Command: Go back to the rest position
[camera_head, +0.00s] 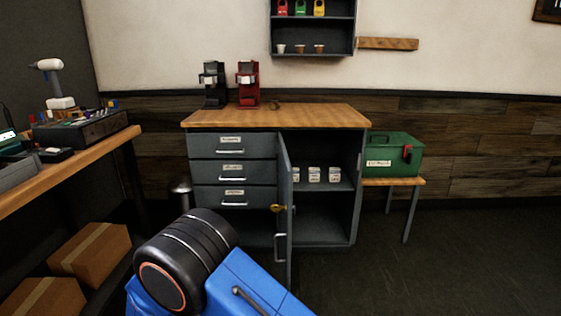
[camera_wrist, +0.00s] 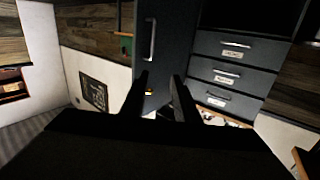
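My gripper (camera_wrist: 162,84) shows in the wrist view as two dark fingers with a gap between them. It is open and I see nothing held in it. In the head view my arm is at the bottom and the fingers are not visible. The grey cabinet (camera_head: 233,172) stands ahead; its door (camera_head: 284,200) is swung open toward me, with a brass key (camera_head: 279,208) on it. The wrist view is tilted and shows the door (camera_wrist: 158,45) beyond the fingers, with drawers (camera_wrist: 225,72) to its right.
Small white containers (camera_head: 314,174) stand on the cabinet shelf. Dark and red brewers (camera_head: 248,85) stand on the wooden top (camera_head: 310,116). A green toolbox (camera_head: 394,156) sits on a bench at right. A workbench (camera_head: 75,168) is at left, with cardboard boxes (camera_head: 90,250) below. Floor at right (camera_head: 440,270) is clear.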

